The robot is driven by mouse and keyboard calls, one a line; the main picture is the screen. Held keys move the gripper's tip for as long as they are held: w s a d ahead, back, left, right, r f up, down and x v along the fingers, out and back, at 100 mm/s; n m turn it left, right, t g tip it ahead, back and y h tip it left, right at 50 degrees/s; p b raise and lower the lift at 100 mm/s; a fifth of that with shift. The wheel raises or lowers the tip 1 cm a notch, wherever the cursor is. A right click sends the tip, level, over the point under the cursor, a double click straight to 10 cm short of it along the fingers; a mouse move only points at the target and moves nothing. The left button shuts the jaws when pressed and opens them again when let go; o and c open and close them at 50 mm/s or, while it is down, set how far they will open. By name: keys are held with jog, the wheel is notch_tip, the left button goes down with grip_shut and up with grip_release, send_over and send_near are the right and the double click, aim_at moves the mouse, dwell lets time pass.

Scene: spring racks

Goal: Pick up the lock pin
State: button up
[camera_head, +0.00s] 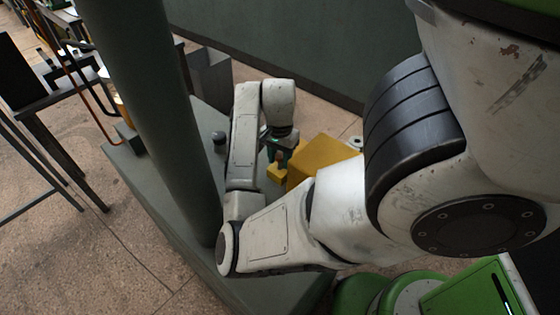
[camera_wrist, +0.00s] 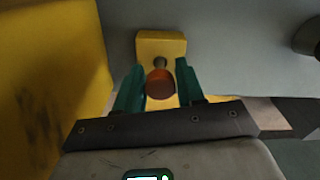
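In the wrist view, the lock pin (camera_wrist: 160,84) shows as a round reddish-brown head. A short metal shaft runs from it to a small yellow block (camera_wrist: 160,44). My gripper (camera_wrist: 158,74) has its two green fingers on either side of the pin head. They are very close to it, and I cannot tell whether they touch it. In the head view, my gripper (camera_head: 279,150) points down beside the yellow box and over a small yellow piece (camera_head: 276,173). The pin cannot be made out there.
A large yellow box (camera_head: 326,156) stands right beside my gripper; it fills the left of the wrist view (camera_wrist: 45,80). A thick grey-green column (camera_head: 160,110) rises left of my arm. A dark round knob (camera_head: 220,138) stands on the grey base between them.

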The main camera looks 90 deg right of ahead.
grip_shut()
jog(key=shift+r, duration=0.15)
